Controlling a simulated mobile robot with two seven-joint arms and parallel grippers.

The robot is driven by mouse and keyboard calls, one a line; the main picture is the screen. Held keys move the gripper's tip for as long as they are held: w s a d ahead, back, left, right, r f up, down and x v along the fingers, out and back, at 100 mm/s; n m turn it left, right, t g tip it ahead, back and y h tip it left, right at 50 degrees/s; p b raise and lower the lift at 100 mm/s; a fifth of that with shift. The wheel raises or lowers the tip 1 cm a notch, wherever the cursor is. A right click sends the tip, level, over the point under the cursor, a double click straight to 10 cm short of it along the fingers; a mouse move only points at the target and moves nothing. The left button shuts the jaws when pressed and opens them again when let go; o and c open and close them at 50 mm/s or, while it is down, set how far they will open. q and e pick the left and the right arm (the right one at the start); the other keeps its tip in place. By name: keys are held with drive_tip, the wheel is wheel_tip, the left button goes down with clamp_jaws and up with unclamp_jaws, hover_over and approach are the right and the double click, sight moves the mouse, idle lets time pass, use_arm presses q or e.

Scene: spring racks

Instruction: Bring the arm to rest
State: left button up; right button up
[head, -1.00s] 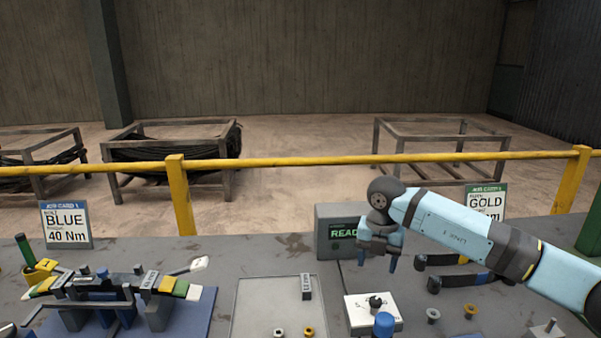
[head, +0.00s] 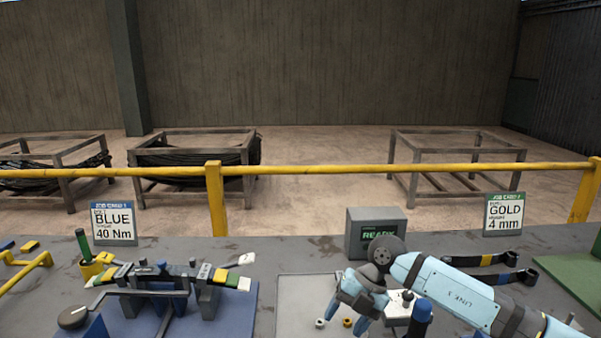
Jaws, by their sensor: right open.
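My right arm (head: 450,292) comes in from the right in the head view, light blue with grey joints. My right gripper (head: 345,318) is open and points down and to the left above the right part of the grey tray (head: 290,295). I see nothing held between its fingers. Its forearm passes over the white block (head: 397,312) and hides part of it. My left gripper is not in view.
A blue fixture with a leaf-spring stack (head: 200,285) stands at left. A display box (head: 372,230) and two job cards (head: 113,223) (head: 503,214) stand along the back. Dark straps (head: 490,276) lie at right. A yellow rail (head: 330,170) runs behind the bench.

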drive_tip(key=s+a+r+m+t+y+p, duration=0.4)
drive_tip(key=s+a+m+y, duration=0.2)
drive_tip(key=s+a+y, duration=0.7)
drive_tip(key=s+d+f+m+t+h+p, duration=0.15)
drive_tip(key=d+f+m+t+h, duration=0.25)
drive_tip(key=d+m+t, duration=0.4)
drive_tip(key=w+d+f+m+t+h+p, duration=0.1)
drive_tip(key=d+f+m+t+h+p, duration=0.15)
drive_tip(key=d+m+t+h, duration=0.55)
drive_tip(key=s+d+f+m+g+h, duration=0.1)
drive_tip(key=s+d+f+m+g, duration=0.2)
drive_tip(key=s+f, duration=0.3)
drive_tip(key=s+d+f+m+g+h+p, duration=0.1)
drive_tip(key=s+d+f+m+g, duration=0.3)
drive_tip(key=s, duration=0.5)
wheel_tip(320, 180, down, 3)
drive_tip(key=shift+r+m+h, duration=0.2)
drive_tip(key=shift+m+h, duration=0.5)
drive_tip(key=shift+m, duration=0.1)
